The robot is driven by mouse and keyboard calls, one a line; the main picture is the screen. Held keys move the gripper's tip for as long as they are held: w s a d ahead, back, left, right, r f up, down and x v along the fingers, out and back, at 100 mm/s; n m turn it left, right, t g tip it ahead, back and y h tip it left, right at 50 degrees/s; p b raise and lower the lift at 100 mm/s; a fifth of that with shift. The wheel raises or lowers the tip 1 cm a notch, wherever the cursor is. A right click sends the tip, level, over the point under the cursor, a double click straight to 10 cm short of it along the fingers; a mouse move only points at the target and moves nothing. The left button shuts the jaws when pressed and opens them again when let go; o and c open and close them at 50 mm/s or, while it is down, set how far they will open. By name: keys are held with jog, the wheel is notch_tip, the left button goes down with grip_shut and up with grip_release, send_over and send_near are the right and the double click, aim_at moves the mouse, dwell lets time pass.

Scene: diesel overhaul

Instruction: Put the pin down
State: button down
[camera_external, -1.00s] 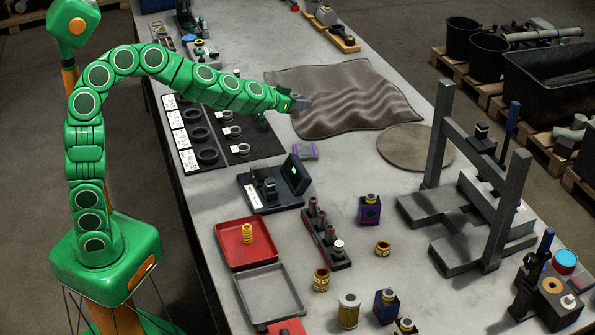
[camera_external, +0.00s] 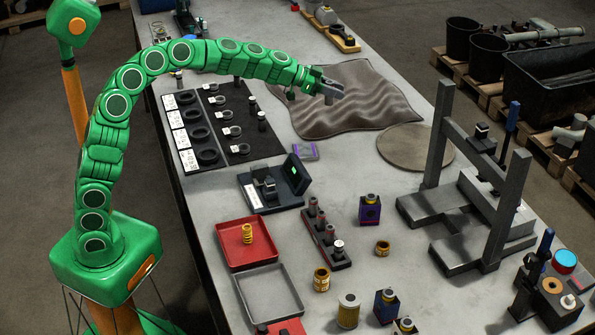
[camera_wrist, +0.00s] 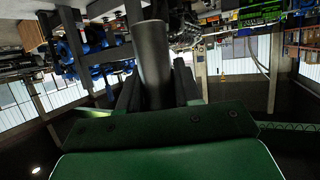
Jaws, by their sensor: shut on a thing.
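My gripper (camera_external: 331,88) is at the end of my green arm, over the wrinkled brown cloth (camera_external: 360,98) in the external view. It is shut on a pin. In the wrist view the pin (camera_wrist: 154,62) is a plain dark grey cylinder between the dark jaws. The gripper looks raised above the cloth, but the exact height cannot be told.
A black mat (camera_external: 237,142) left of the cloth bears rings, tags and small dark pins. A round brown mat (camera_external: 415,147), a red tray (camera_external: 262,255), a grey tray (camera_external: 244,292) and a grey press frame (camera_external: 440,135) stand nearby. Bare bench shows between them.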

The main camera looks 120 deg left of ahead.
jog(key=a, duration=0.1)
jog(key=m+h, duration=0.5)
send_over(316, 152)
jog(key=shift+f, duration=2.4)
jog(key=shift+t, duration=0.5)
notch_tip(316, 152, down, 23)
jog(key=shift+d+r, duration=0.1)
jog(key=shift+r, duration=0.1)
jog(key=shift+f, duration=0.15)
jog(key=c, duration=0.8)
grip_release()
jog(key=v, duration=1.2)
jog(key=shift+r, duration=0.2)
